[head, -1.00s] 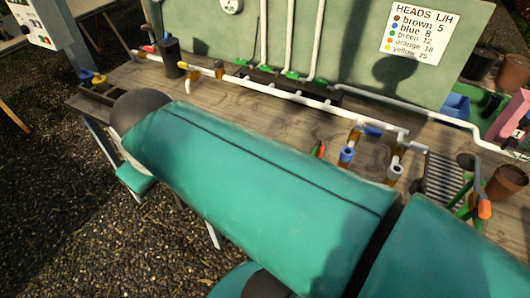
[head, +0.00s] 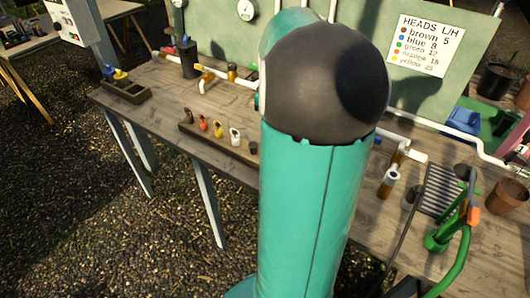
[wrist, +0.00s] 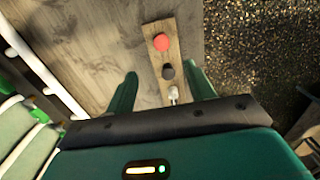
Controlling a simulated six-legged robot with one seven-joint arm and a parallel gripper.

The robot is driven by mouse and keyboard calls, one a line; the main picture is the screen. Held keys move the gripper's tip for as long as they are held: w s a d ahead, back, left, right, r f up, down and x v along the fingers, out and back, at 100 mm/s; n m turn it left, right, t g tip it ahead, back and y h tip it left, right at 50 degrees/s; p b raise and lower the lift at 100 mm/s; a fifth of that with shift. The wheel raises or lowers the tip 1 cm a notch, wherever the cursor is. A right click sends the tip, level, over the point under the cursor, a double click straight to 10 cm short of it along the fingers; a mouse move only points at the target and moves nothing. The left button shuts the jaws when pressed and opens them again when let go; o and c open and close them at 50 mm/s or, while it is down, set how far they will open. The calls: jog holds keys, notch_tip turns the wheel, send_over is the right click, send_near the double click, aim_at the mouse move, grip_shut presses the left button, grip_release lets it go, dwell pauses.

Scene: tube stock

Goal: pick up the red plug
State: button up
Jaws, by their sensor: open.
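In the wrist view the red plug (wrist: 161,42) shows as a round red top on a narrow wooden strip (wrist: 157,26).
In the head view a rack (head: 190,130) of several small coloured fittings lies along the bench's front edge. A wooden box (head: 127,92) and a dark pot (head: 188,60) stand left. Pipework, a grey grille (head: 440,188) and a flowerpot (head: 506,196) are right. Gravel lies below.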

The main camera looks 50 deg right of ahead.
notch_tip(320, 180, down, 7)
jog(key=shift+f, duration=0.15)
jog(key=f, duration=0.5)
jog(key=shift+s+a+f, duration=0.15)
jog(key=shift+a+f, duration=0.05)
jog(key=shift+f, duration=0.1)
jog(key=shift+c, duration=0.2)
jog(key=c, duration=1.1)
jog(key=shift+r, duration=0.15)
